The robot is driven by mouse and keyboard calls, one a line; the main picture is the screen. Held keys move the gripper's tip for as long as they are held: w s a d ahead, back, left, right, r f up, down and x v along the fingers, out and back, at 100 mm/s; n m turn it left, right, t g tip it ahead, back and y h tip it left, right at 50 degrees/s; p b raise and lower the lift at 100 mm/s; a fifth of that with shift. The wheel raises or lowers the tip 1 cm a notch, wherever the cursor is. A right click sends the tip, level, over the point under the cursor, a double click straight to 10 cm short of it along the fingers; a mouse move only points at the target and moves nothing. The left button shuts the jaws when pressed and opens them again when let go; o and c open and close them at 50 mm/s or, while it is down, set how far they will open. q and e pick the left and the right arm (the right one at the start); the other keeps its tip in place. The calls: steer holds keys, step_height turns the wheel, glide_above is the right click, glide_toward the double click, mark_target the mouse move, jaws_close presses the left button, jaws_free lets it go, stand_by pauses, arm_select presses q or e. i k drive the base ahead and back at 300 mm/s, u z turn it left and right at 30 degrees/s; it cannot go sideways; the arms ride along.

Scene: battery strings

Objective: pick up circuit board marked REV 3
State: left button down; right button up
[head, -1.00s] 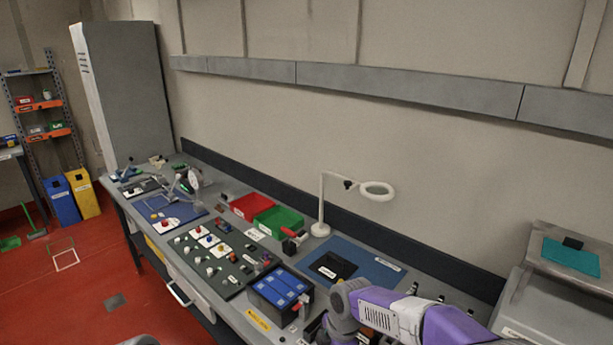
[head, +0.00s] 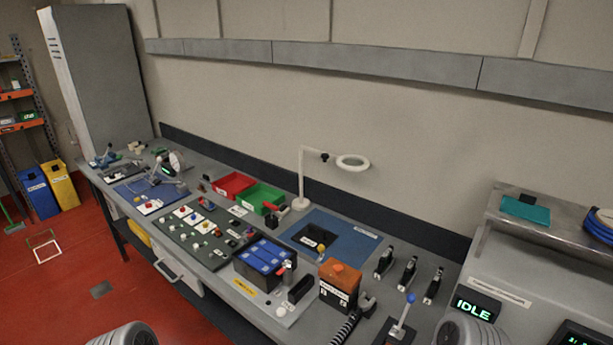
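I cannot make out a circuit board marked REV 3 in the head view; the labels on the bench are too small to read. A blue mat (head: 362,230) lies on the bench under the magnifier lamp, with a black pad (head: 332,232) on it that bears a small white label. Neither of my grippers is in view. Only grey rounded parts of mine show at the bottom left and bottom right edges.
A blue-topped black battery (head: 265,258), an orange-topped box (head: 339,283) and a blue-knobbed lever (head: 402,319) crowd the front of the bench. A ring magnifier lamp (head: 353,161) overhangs it. Red (head: 233,184) and green (head: 259,196) bins stand behind. A teal item (head: 525,210) lies on the right cabinet.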

mark_target(409, 270)
steer(key=u, duration=1.3)
steer(key=i, duration=0.35)
steer(key=z, duration=1.6)
